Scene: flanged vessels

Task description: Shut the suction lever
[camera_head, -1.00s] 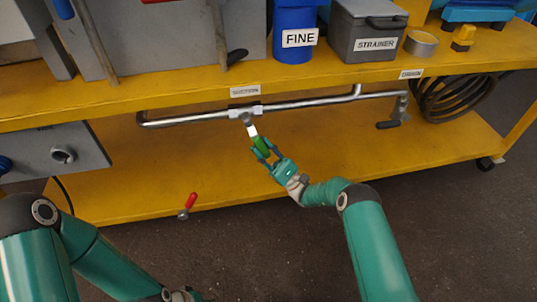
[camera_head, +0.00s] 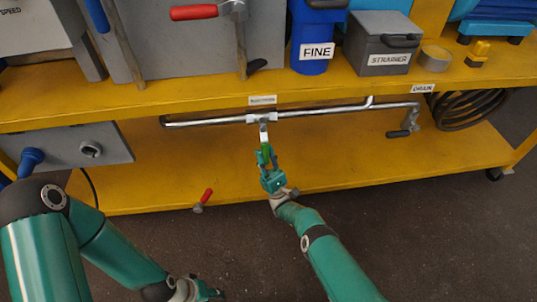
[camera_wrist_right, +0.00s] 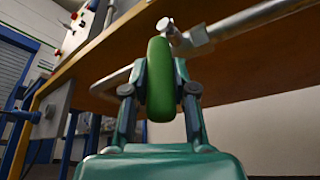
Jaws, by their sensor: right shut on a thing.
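The suction lever has a green handle (camera_head: 266,152) on a pale metal arm. It hangs from the valve (camera_head: 262,118) on the silver pipe under the shelf, below a small label (camera_head: 262,100). In the head view it points almost straight down the picture. My right gripper (camera_head: 267,160) is shut on the green handle. In the right wrist view the handle (camera_wrist_right: 160,60) stands between the two fingers of the gripper (camera_wrist_right: 160,92). My left gripper (camera_head: 207,290) is low at the bottom edge, away from the lever; its jaws are unclear.
The pipe (camera_head: 330,110) runs to a drain valve with a dark handle (camera_head: 400,133) at the right. A red-handled valve (camera_head: 204,198) sits by the lower shelf's front edge. A black coiled hose (camera_head: 465,108) lies at right. A grey box (camera_head: 75,148) stands at left.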

